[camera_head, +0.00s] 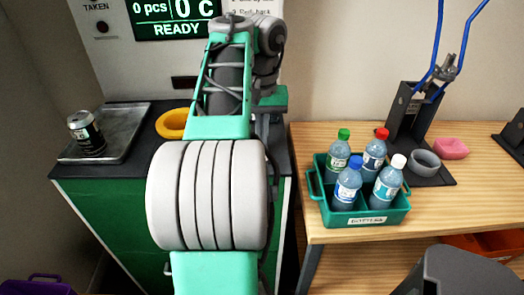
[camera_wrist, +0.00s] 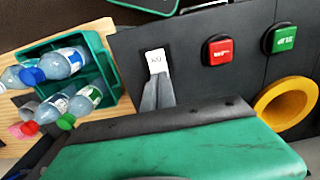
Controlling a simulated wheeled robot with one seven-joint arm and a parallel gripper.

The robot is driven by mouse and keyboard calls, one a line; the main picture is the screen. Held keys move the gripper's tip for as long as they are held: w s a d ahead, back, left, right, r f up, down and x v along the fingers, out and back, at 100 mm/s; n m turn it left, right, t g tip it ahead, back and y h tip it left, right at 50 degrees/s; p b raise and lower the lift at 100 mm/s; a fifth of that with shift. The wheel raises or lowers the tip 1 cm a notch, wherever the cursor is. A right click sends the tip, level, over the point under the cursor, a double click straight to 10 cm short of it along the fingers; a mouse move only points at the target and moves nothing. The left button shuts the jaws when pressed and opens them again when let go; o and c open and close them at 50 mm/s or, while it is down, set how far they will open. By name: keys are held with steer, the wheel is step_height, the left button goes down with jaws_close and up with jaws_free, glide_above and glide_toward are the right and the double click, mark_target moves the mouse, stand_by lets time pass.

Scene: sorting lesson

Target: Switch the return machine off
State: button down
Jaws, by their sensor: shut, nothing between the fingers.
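The return machine stands at the left with a dark top (camera_head: 125,115) and a green front. Its lit display (camera_head: 170,15) reads "0 pcs", "0 C" and "READY". In the head view my arm hides the buttons and fingers.
A can (camera_head: 86,132) stands on a metal tray (camera_head: 125,135). A yellow ring (camera_head: 172,124) lies on the machine top.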

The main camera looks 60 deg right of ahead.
steer(key=shift+f+b, duration=0.55)
steer(key=shift+f, duration=0.05)
step_height(320, 180, up, 7)
steer(key=p, duration=0.7)
steer(key=shift+r, duration=0.15)
stand_by(0.3)
